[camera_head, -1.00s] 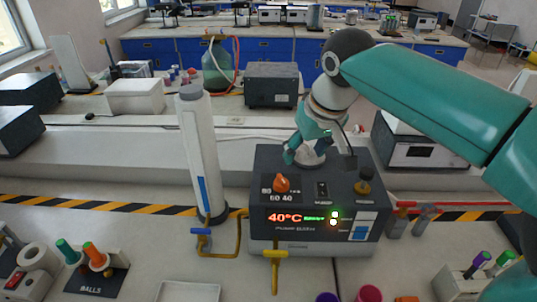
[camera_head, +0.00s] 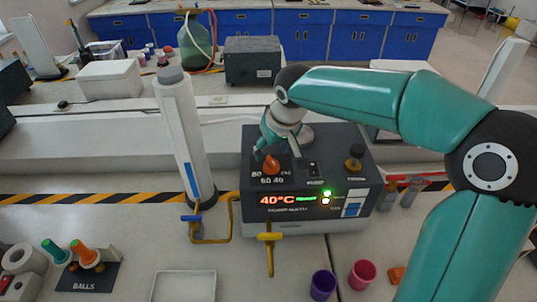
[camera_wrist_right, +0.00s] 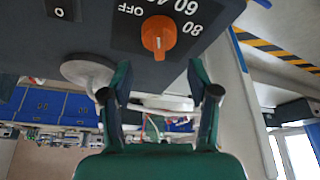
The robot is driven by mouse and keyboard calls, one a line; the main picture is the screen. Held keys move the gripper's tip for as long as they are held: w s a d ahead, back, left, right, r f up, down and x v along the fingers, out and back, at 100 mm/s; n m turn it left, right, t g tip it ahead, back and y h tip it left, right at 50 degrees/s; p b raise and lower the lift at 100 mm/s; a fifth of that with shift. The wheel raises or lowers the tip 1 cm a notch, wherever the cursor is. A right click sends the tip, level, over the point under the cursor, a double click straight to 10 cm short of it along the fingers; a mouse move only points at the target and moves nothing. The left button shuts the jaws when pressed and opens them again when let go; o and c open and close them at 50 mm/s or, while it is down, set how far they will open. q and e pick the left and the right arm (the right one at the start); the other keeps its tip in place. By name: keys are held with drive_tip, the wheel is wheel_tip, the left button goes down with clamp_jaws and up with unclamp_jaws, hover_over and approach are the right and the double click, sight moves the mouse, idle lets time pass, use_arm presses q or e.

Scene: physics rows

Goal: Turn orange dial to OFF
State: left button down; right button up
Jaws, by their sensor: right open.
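The orange dial (camera_head: 271,166) sits on the top left of the dark water bath (camera_head: 315,222), with printed marks around it. In the right wrist view the orange dial (camera_wrist_right: 158,36) shows upside down, beside the marks 60, 80 and OFF. My right gripper (camera_head: 262,148) is just behind the dial in the head view. In the right wrist view its two fingers (camera_wrist_right: 158,72) are spread and empty, with the dial ahead of the gap and apart from them. The red display (camera_head: 278,200) reads 40°C. My left gripper is not in view.
A brown knob (camera_head: 354,165) and a black switch stand right of the dial. A tall white cylinder (camera_head: 183,135) stands to the left. Yellow pipes with a blue and a yellow valve are in front. Purple (camera_head: 323,284) and pink cups stand on the near bench.

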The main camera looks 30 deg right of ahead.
sight(267, 157)
drive_tip(key=shift+x, duration=2.4)
drive_tip(key=c, duration=1.1)
drive_tip(key=shift+c, duration=0.2)
drive_tip(key=shift+n+p, duration=0.3)
drive_tip(key=shift+p, duration=0.05)
drive_tip(key=n+y, duration=0.1)
drive_tip(key=n, duration=0.3)
drive_tip(key=shift+a+y, duration=0.2)
drive_tip(key=shift+y, duration=0.2)
drive_tip(key=n, duration=0.2)
drive_tip(key=n+y, duration=0.1)
drive_tip(key=n, duration=0.1)
drive_tip(key=shift+s+a+g, duration=0.15)
drive_tip(key=shift+a+g, duration=0.05)
drive_tip(key=shift+g, duration=0.2)
clamp_jaws()
